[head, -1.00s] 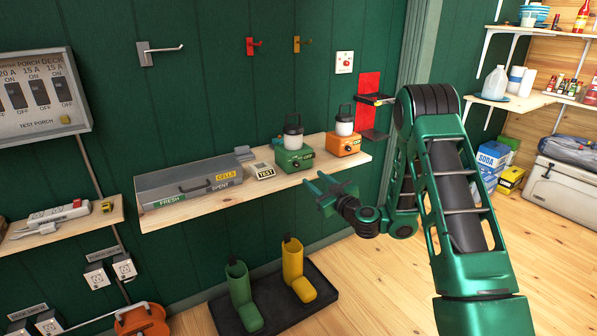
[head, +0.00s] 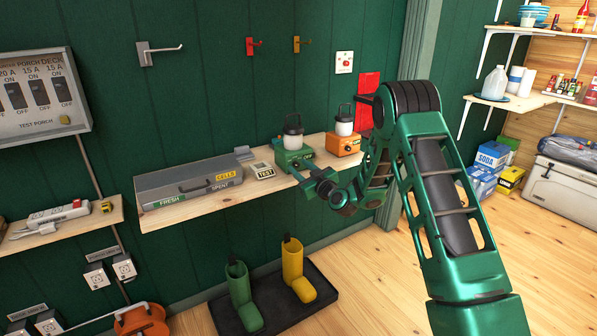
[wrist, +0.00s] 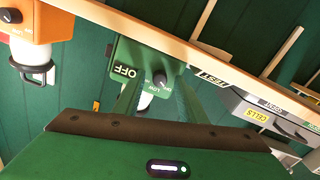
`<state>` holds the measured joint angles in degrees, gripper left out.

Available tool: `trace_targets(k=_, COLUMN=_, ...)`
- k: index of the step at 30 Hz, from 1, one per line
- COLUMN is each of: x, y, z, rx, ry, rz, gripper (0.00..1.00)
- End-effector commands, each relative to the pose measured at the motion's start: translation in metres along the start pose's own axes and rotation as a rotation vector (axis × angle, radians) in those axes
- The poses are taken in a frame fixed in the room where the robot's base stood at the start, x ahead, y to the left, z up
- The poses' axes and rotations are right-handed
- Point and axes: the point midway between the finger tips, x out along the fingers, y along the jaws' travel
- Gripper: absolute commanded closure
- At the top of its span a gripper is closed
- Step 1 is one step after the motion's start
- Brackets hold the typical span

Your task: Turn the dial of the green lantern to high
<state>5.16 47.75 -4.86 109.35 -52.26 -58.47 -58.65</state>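The green lantern (head: 281,157) stands upright on the wooden shelf in the head view, its lower front partly hidden by my gripper. In the wrist view the green lantern (wrist: 143,52) appears upside down, with a large OFF label and a small LOW mark. Its dark round dial (wrist: 160,80) shows there; I cannot tell for certain which mark it points to. My gripper (head: 302,171) is close in front of the lantern. In the wrist view my gripper (wrist: 157,93) has its two green fingers apart, with nothing between them, and the dial appears near their tips.
An orange lantern (head: 342,147) stands to the right on the shelf (head: 235,196). Left of the green lantern are a TEST block (head: 264,173) and a grey cell box (head: 165,184). Boots (head: 292,262) stand on a dark tray below.

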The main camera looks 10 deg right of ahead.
Motion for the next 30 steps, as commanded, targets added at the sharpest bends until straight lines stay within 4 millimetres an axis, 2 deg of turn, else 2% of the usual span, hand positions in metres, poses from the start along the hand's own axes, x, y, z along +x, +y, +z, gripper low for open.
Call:
trace_targets(k=8, x=0.0017, y=-0.0002, z=0.0001, rx=0.000, ry=0.000, rz=0.000, gripper=0.62)
trace_targets(k=9, x=0.0017, y=-0.0003, z=0.0001, rx=0.000, ry=0.000, rz=0.000, gripper=0.65)
trace_targets(k=13, x=0.0016, y=-0.0003, z=0.0001, rx=0.000, ry=0.000, rz=0.000, gripper=0.96)
trace_targets(k=14, x=0.0016, y=-0.0003, z=0.0002, rx=0.000, ry=0.000, rz=0.000, gripper=1.00)
trace_targets(k=16, x=0.0033, y=-0.0072, z=-0.0022, rx=0.000, ry=0.000, rz=-0.002, gripper=1.00)
trace_targets(k=22, x=0.0008, y=0.0021, z=0.0008, rx=0.015, ry=-0.001, rz=0.003, gripper=1.00)
trace_targets(k=30, x=0.0008, y=0.0027, z=0.0011, rx=0.132, ry=-0.001, rz=0.003, gripper=1.00)
